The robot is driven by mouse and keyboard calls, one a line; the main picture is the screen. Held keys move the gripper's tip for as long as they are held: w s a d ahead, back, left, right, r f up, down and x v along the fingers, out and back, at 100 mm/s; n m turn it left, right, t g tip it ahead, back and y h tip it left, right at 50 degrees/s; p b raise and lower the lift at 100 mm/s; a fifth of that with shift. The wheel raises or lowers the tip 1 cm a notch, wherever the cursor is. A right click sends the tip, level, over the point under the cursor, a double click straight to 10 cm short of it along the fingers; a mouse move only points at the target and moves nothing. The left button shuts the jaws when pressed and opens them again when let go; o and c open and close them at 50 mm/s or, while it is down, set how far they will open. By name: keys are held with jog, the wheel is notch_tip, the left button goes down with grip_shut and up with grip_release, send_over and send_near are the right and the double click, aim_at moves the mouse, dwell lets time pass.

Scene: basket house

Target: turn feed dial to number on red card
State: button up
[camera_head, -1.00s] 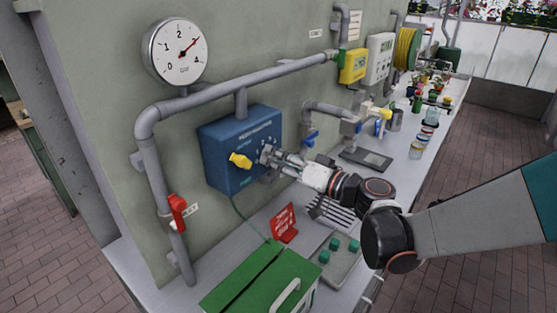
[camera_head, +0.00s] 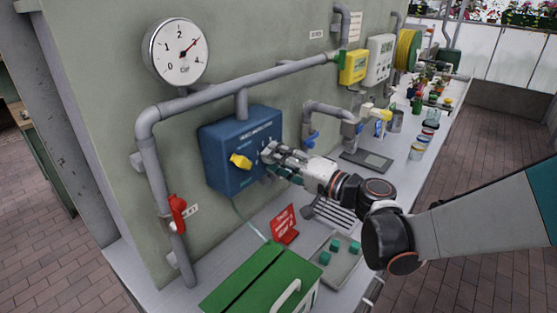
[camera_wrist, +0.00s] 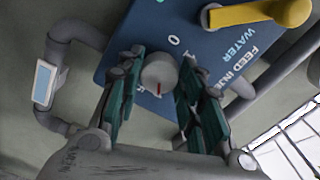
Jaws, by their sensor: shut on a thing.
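The blue injector box (camera_head: 222,150) is on the wall, lettered "FEED" and "WATER" in the wrist view. The grey round feed dial (camera_wrist: 159,73) has a red mark on its lower part in that picture. A 0 and a 1 show printed above it; other numbers are hidden or unclear. My gripper (camera_wrist: 160,68) has its green-padded fingers on both sides of the dial, shut on it.
A yellow water lever (camera_head: 240,161) sits beside the dial and also shows in the wrist view (camera_wrist: 260,13). A green lidded box (camera_head: 255,285), a tray with green blocks (camera_head: 338,262) and a red-handled valve (camera_head: 177,212) are near. A gauge (camera_head: 176,51) hangs above.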

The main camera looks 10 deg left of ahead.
dwell(0.4)
jog(key=o, duration=1.1)
jog(key=shift+c, duration=0.2)
jog(key=v, duration=1.2)
jog(key=s+d+f+n+g+h, duration=0.1)
jog(key=s+d+f+h, duration=0.2)
jog(key=s+d+h, duration=0.4)
jog(key=s+d+f+n+h, duration=0.1)
jog(key=s+d+f+h, duration=0.2)
jog(key=s+d+h, duration=0.5)
jog(key=s+d, duration=0.2)
jog(key=d, duration=0.1)
jog(key=shift+s+d+f+g+h, duration=0.2)
jog(key=shift+d+f+g+h, duration=0.1)
jog(key=shift+d+g, duration=0.1)
